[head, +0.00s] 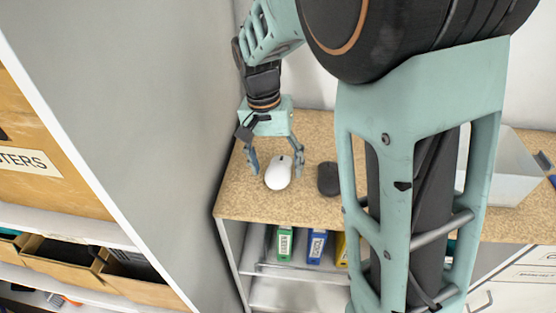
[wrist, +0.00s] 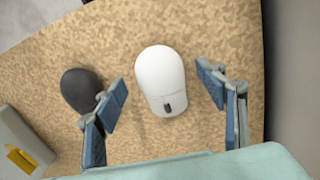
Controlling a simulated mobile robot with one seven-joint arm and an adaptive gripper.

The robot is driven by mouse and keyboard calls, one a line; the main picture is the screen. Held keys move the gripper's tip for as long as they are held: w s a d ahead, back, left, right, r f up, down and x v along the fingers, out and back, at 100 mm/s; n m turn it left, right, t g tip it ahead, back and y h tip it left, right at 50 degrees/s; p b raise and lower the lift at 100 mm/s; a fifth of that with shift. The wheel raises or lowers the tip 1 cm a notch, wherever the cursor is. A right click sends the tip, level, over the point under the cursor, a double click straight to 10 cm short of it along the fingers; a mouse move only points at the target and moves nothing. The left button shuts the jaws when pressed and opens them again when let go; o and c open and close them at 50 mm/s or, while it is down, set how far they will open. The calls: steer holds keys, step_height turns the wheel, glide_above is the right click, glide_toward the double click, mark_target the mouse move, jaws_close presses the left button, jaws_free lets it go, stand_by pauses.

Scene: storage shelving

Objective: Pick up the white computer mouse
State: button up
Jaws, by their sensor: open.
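The white computer mouse (head: 279,173) lies on the speckled tan shelf top (head: 245,202), near its left end in the head view. In the wrist view the white mouse (wrist: 161,78) lies ahead of and between my two fingers, with its wheel end toward my gripper. My gripper (head: 275,168) is open and points down at the mouse. In the wrist view my gripper (wrist: 165,95) has a finger on each side of the mouse, with visible gaps. I cannot tell its exact height above the shelf top.
A black mouse (head: 328,179) lies right of the white one; in the wrist view it (wrist: 82,90) is close by the left finger. A pale bin (head: 500,170) stands further right. A grey panel (head: 150,100) rises on the left. Green (head: 284,244) and blue (head: 316,246) binders stand below.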

steer(key=shift+f, duration=0.85)
steer(key=shift+d, duration=0.1)
steer(key=shift+c, duration=0.3)
steer(key=c, duration=1.2)
steer(key=shift+r, duration=0.2)
